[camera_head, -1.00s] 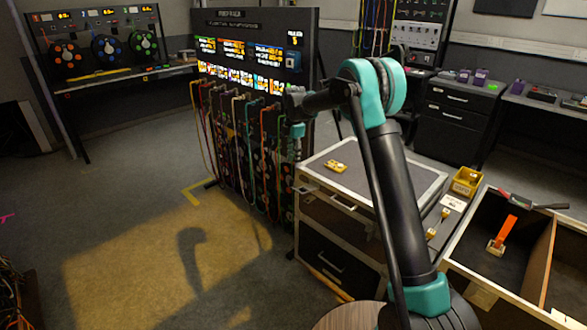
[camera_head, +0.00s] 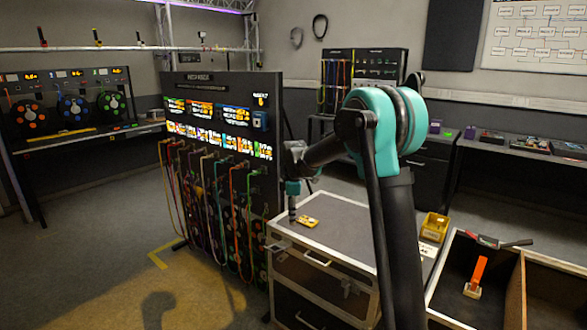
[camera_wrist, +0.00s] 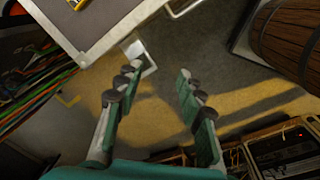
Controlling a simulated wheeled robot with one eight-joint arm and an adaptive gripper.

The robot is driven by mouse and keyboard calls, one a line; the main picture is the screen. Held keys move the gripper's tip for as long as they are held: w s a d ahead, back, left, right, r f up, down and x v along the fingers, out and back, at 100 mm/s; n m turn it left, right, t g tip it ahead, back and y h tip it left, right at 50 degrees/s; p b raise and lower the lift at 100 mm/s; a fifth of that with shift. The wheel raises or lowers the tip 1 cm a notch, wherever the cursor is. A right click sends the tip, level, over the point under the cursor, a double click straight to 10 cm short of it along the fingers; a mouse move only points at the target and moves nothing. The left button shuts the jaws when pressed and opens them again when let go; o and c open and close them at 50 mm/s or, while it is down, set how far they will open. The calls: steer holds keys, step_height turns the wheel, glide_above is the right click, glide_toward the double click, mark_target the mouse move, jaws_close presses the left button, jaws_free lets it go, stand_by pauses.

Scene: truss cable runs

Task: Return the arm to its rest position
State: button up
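My gripper (camera_wrist: 160,80) is open and empty in the wrist view, its two green-and-grey fingers spread apart above the floor. In the head view my gripper (camera_head: 292,205) hangs at the end of my teal and black arm, in front of the right end of the patch rack. Its fingers are small and dark there. The arm is bent at the elbow, with the forearm reaching to the left.
A grey-topped flight case (camera_head: 345,228) stands close by, with a yellow device (camera_head: 308,222) on it. The patch rack (camera_head: 222,95) with hanging cables is behind. An open case (camera_head: 452,262) holds an orange-handled tool (camera_head: 476,277). A wooden barrel (camera_wrist: 288,40) shows in the wrist view.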

steer(key=s+d+f+m+t, duration=0.1)
steer(key=s+d+m+t, duration=0.1)
steer(key=s+d+m, duration=1.1)
steer(key=s+d+f+m, duration=0.3)
steer(key=s+d, duration=0.1)
steer(key=s, duration=0.6)
steer(key=s+d+f+m+t, duration=0.1)
steer(key=s+d+f+m, duration=0.2)
steer(key=s, duration=0.8)
steer(key=shift+s+d+f, duration=0.15)
steer(key=shift+d+f, duration=0.25)
steer(key=shift+f, duration=0.3)
